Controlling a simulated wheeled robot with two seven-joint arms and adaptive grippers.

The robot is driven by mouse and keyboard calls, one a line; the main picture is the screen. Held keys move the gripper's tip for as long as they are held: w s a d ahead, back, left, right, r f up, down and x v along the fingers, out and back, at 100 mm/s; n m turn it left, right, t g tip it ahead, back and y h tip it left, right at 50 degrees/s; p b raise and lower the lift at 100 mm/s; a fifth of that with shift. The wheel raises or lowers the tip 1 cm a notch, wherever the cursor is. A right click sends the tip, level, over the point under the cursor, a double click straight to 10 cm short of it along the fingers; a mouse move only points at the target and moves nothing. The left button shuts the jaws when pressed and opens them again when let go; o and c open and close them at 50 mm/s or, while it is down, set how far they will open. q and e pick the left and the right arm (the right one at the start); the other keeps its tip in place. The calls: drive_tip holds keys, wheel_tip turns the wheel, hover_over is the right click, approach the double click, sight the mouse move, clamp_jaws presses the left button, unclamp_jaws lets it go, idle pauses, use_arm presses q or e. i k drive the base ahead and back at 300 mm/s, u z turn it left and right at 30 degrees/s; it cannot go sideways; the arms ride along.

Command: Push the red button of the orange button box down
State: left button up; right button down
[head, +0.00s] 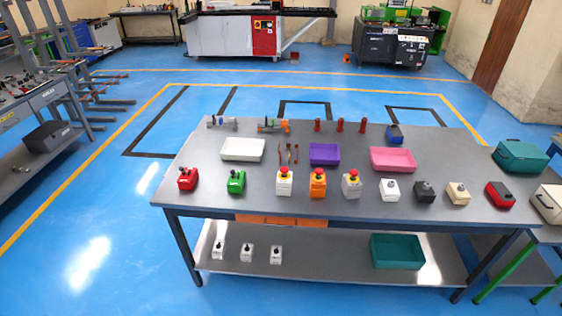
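The orange button box (318,187) stands upright near the front edge of the grey table, about the middle of its row. Its red button (318,171) sits on top, on a yellow collar. The picture is too small to tell how far down the button is. A white button box (285,185) with a red button stands just left of it, and a grey button box (351,187) with a red button stands just right. Neither of my grippers shows in the head view.
The grey table (300,209) also holds red (187,180) and green (236,183) boxes at left and several switch boxes at right. White (243,150), purple (324,154) and pink (393,159) trays lie behind the row. Blue floor is open left of the table.

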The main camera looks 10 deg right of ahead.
sight(318, 171)
drive_tip(key=u, duration=0.25)
drive_tip(key=i, duration=1.2)
drive_tip(key=z, duration=0.4)
